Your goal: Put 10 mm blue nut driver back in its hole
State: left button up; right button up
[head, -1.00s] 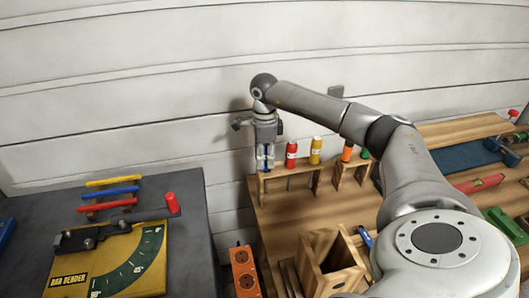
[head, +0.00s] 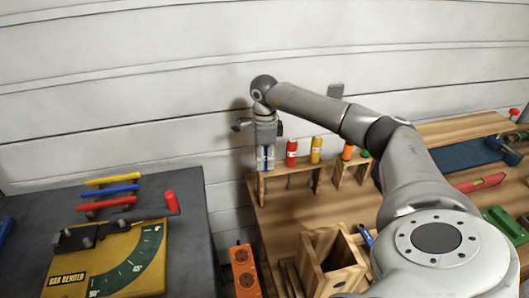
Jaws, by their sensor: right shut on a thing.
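My right gripper (head: 265,161) points down at the left end of the wooden nut driver rack (head: 290,173). It is shut on the blue nut driver (head: 264,153), of which only a bit of blue shows between the fingers. The driver is upright at the rack's left end, beside the red driver (head: 291,152) and the yellow driver (head: 315,149), which stand in the rack. Whether its shaft is in the hole cannot be told, as the fingers hide it. My left gripper is out of view.
A second small rack with an orange-handled tool (head: 347,152) stands to the right. An open wooden box (head: 325,262) and an orange power strip (head: 246,272) are nearer. A bar bender (head: 110,260) sits on the dark bench at left. The wall is close behind.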

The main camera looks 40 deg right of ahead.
jog(key=o, duration=1.4)
jog(key=shift+o, duration=0.2)
jog(key=shift+r+p, duration=2.55)
jog(key=shift+r, duration=1)
